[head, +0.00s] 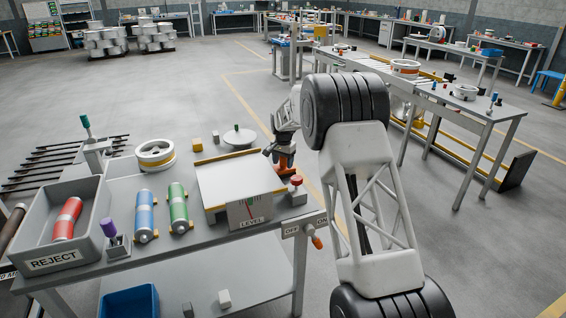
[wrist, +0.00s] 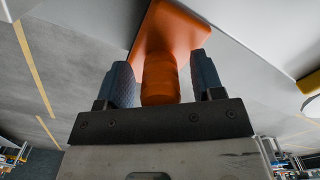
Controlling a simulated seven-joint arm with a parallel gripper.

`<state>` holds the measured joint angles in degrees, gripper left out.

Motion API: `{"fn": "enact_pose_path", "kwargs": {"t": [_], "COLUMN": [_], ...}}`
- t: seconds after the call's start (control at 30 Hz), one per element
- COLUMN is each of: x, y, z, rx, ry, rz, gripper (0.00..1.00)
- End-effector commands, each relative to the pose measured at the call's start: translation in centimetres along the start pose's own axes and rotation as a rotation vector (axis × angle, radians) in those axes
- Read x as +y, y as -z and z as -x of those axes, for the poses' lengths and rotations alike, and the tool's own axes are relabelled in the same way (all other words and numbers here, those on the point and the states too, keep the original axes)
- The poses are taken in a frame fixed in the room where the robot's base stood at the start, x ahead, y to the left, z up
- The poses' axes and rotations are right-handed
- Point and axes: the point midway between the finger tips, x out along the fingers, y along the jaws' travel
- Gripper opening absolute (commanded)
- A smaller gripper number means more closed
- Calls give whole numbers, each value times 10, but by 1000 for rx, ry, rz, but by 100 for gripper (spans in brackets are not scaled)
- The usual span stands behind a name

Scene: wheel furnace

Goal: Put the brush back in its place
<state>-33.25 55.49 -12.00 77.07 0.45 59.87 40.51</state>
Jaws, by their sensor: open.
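My gripper (wrist: 168,85) is open, with one blue-grey finger pad on each side of an orange handle. This appears to be the brush (wrist: 160,78), with a wider orange part beyond the handle. I cannot tell whether the pads touch it. In the head view my gripper (head: 281,158) points down at the right edge of the workbench, beside the level plate (head: 236,178). The orange brush (head: 285,162) shows only partly there, under the gripper. Its lower end is hard to make out.
The workbench holds a grey REJECT bin (head: 98,243) with a red cylinder, a blue cylinder (head: 146,214), a green cylinder (head: 178,207), a white wheel (head: 155,156) and a purple-topped tool (head: 108,228). A red knob (head: 296,181) stands close to my gripper. Open floor lies behind.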

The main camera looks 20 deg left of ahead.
Motion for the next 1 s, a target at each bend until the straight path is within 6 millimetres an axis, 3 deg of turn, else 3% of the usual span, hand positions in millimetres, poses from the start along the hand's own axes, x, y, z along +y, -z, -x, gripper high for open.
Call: {"fn": "enact_pose_path", "kwargs": {"t": [0.23,0.47,1.0], "x": [0,0,0], "y": [0,0,0], "z": [6,28,108], "rx": [1,1,1], "ry": [0,1,1], "rz": [0,0,0], "gripper": [61,61,61]}}
